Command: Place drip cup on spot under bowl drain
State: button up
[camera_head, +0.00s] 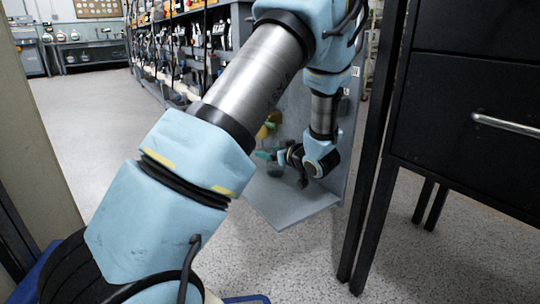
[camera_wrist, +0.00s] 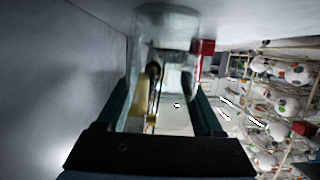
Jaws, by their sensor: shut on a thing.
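My gripper (camera_head: 266,155) is at the end of my arm, low over the grey ledge in the head view. Its two teal fingers reach up from a black palm in the wrist view (camera_wrist: 162,82). They are shut on a clear, see-through drip cup (camera_wrist: 166,24) at the fingertips. In the head view the cup is a small, dark greenish shape (camera_head: 274,168) just below the fingers, and whether it touches the ledge is unclear. A yellow part (camera_head: 268,128) shows just above the fingers, partly behind my arm. I cannot make out the bowl, its drain or the spot.
The grey ledge (camera_head: 288,212) has an upright grey panel (camera_head: 294,107) behind it. A black drawer cabinet (camera_head: 470,110) stands close on the right. A small red part (camera_wrist: 203,47) is beside the cup. Racks of balls (camera_wrist: 281,106) stand farther off. Open floor (camera_head: 75,110) lies left.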

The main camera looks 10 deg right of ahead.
jog(key=shift+f, duration=0.15)
jog(key=o, duration=1.3)
jog(key=shift+o, duration=0.2)
jog(key=shift+r, duration=0.25)
jog(key=p+v, duration=0.5)
jog(key=v, duration=0.7)
